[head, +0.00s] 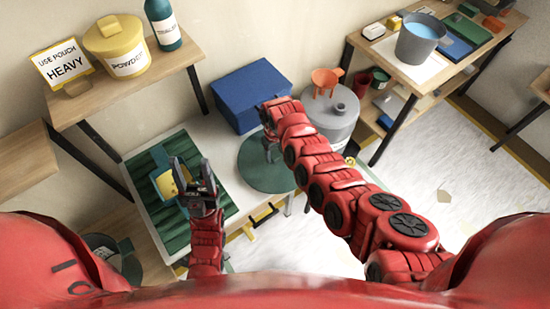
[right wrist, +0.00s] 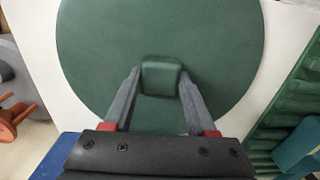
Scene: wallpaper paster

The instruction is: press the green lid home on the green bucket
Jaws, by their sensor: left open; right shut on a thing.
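The green lid (head: 262,172) is a flat dark green disc with a square knob, over the white table; I cannot tell whether it touches the table. My right gripper (head: 268,148) is shut on the lid's knob (right wrist: 161,77), which shows between its fingers in the right wrist view, with the disc (right wrist: 100,40) around it. The green bucket (head: 130,262), with a dark interior, appears to be the one at the lower left, partly hidden by my body. My left gripper (head: 192,172) is open over the ridged green tray (head: 148,172).
A teal and yellow item (head: 166,187) is at the tray, beside my left gripper. A blue box (head: 252,95) stands behind the lid, and a grey drum (head: 332,118) with an orange item (head: 325,80) stands to its right. Shelves (head: 130,82) flank the table.

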